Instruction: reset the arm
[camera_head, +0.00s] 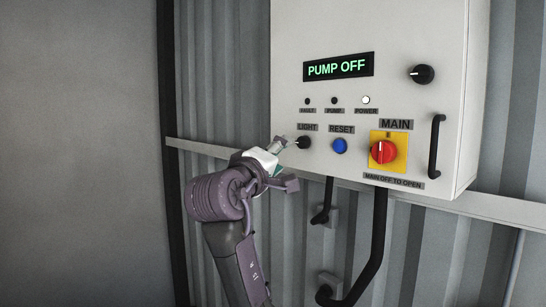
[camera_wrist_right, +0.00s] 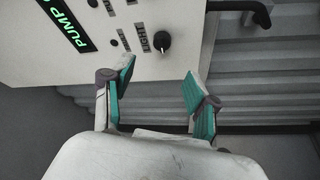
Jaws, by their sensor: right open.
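My right arm comes up from the bottom in the head view. Its gripper (camera_head: 283,145) is close to the black LIGHT knob (camera_head: 303,142) on the white control box. In the right wrist view my right gripper (camera_wrist_right: 158,80) is open, with teal pads apart and nothing between them. The LIGHT knob (camera_wrist_right: 161,41) lies beyond the fingertips, and a gap shows there. The display (camera_head: 338,67) reads PUMP OFF. My left gripper is not in view.
The control box (camera_head: 290,40) also bears a blue RESET button (camera_head: 340,146), a red MAIN switch (camera_head: 383,151) on a yellow plate, another black knob (camera_head: 421,74) and a black handle (camera_head: 437,146). Black pipes (camera_head: 376,240) run below. A bare grey wall (camera_head: 80,150) is at left.

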